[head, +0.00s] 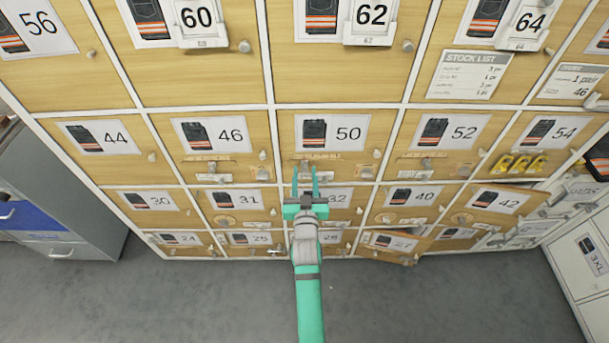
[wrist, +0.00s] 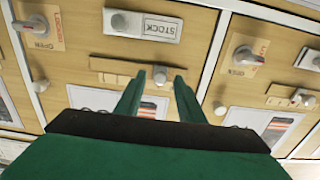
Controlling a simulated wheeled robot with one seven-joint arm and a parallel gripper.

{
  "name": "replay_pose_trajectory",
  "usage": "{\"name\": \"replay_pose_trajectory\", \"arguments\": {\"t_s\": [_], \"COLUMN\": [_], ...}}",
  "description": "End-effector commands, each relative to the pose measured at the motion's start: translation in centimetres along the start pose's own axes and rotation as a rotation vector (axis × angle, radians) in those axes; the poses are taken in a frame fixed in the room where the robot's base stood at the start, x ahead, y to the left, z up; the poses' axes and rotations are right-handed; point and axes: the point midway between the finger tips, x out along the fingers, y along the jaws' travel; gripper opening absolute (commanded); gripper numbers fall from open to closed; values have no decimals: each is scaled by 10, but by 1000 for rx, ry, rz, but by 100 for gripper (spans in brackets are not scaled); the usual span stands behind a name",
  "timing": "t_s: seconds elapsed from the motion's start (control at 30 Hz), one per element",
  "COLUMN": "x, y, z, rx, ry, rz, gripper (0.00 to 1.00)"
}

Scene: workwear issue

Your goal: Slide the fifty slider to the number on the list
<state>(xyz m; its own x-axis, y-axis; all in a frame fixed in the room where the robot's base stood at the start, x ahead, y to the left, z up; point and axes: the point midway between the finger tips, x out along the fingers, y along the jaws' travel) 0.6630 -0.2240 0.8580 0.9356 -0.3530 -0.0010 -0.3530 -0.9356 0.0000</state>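The door marked 50 (head: 335,133) is in the middle of the locker wall in the head view. My gripper (head: 306,172) is in front of this strip. In the wrist view its two green fingers (wrist: 160,82) are apart, with the knob between their tips; I cannot tell whether they touch it. The stock list (head: 466,74) hangs at the upper right in the head view; its small print is too blurred to read surely.
A second card (head: 570,85) reads size 46. Neighbouring doors carry knobs, levers and plates, among them a STOCK plate (wrist: 160,29). The door marked 42 (head: 499,200) looks slightly ajar. A grey cabinet (head: 75,190) stands at left. The floor (head: 190,305) is clear.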

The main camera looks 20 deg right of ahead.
Motion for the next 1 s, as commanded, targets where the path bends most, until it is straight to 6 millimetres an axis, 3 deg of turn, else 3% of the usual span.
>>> {"name": "replay_pose_trajectory", "arguments": {"t_s": [0.27, 0.73, 1.0], "x": [-7, -82, -106], "y": [0, 0, 0], "z": [0, 0, 0], "rx": [-3, 0, 0], "ry": [1, -1, 0], "rz": [0, 0, 0], "gripper": [35, 35, 35]}}
